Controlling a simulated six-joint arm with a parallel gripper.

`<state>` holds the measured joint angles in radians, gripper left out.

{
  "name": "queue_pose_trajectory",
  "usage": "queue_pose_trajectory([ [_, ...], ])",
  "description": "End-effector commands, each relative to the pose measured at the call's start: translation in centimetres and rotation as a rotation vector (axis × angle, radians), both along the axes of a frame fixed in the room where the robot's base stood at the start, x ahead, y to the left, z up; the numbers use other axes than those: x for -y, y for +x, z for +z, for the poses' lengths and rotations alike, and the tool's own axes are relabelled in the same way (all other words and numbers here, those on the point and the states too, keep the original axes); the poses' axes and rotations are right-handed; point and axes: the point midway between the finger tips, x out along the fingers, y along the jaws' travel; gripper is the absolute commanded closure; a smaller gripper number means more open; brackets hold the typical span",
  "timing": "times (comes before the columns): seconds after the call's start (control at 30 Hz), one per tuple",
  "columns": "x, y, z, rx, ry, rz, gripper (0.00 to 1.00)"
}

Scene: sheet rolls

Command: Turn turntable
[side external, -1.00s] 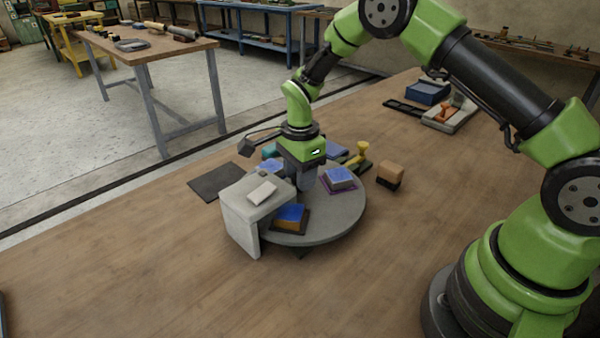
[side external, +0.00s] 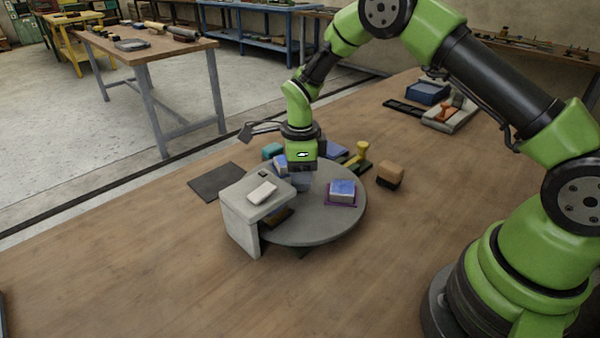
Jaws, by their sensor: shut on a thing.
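The round grey turntable (side external: 325,228) stands on the wooden table. A blue-topped block on a purple base (side external: 342,192) sits on its right part. A dark block with a brownish edge (side external: 278,217) is mostly hidden under the grey bridge-like cover (side external: 238,208) at the turntable's left. Another blue and white block (side external: 280,165) shows at the back left, partly behind my gripper. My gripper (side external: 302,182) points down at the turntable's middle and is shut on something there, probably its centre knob. The fingers and the held part are hard to tell apart.
A tan and black block (side external: 390,175) stands right of the turntable. A yellow-handled tool (side external: 360,154) and a teal item (side external: 272,151) lie behind it. A dark mat (side external: 218,182) lies at the left. The front table is clear.

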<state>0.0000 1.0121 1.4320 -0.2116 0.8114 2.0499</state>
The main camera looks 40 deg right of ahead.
Motion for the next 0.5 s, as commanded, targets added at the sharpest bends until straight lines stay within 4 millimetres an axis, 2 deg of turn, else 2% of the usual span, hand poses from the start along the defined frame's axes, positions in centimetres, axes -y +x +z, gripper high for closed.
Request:
queue_pose_trajectory([
  [0.5, -0.02, 0.01, 0.12, 0.001, 0.001, -0.107, 1.0],
])
